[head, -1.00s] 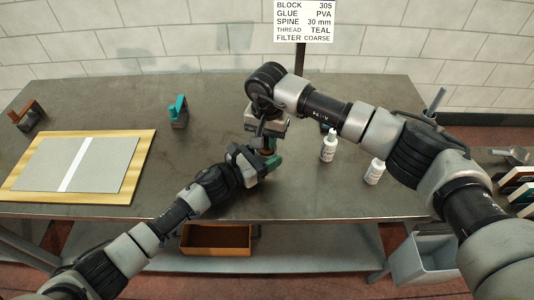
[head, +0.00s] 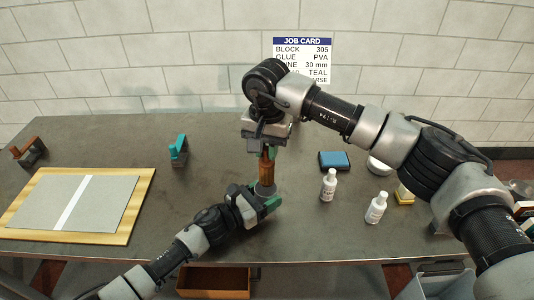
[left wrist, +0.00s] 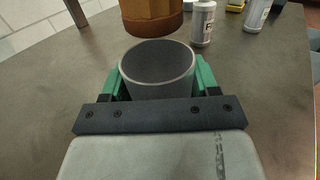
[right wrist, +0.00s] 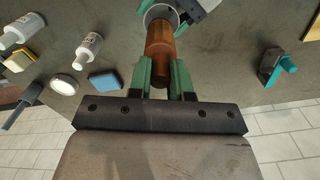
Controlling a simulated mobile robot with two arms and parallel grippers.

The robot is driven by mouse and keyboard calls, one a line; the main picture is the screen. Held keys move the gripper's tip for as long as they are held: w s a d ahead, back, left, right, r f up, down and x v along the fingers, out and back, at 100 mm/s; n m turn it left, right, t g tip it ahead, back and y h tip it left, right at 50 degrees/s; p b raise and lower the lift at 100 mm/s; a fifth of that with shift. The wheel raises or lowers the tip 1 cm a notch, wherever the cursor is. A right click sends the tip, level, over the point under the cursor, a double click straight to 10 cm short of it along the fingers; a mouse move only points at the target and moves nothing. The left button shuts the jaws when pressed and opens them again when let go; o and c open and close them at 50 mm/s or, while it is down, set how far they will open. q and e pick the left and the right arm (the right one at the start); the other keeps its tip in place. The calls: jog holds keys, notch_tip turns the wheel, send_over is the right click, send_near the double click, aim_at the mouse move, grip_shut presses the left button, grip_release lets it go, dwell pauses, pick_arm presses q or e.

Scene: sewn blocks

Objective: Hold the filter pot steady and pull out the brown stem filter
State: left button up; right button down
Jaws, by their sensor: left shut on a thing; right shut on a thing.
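The grey filter pot (head: 264,190) stands on the table, and it shows open-topped and empty inside in the left wrist view (left wrist: 158,66). My left gripper (head: 262,203) is shut around its sides with green fingers. The brown stem filter (head: 266,169) hangs upright above the pot; its lower end (left wrist: 152,20) shows clear of the rim in the left wrist view. My right gripper (right wrist: 165,75) is shut on the filter's upper part. In the right wrist view the filter (right wrist: 160,42) reaches down towards the pot (right wrist: 160,12).
Two white bottles (head: 328,185) (head: 376,208), a blue pad (head: 334,160) and a round white lid-like thing (head: 378,166) lie right of the grippers. A teal-topped tool (head: 178,150) and a wooden board (head: 146,196) with grey sheets are at left. Bare table lies between.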

pick_arm(q)
jog(key=o, duration=1.1)
jog(key=shift+c, duration=0.2)
jog(key=shift+a, duration=0.1)
jog(key=v, duration=1.2)
jog(key=shift+f, duration=0.1)
pick_arm(e)
jog(key=shift+s+f, duration=0.1)
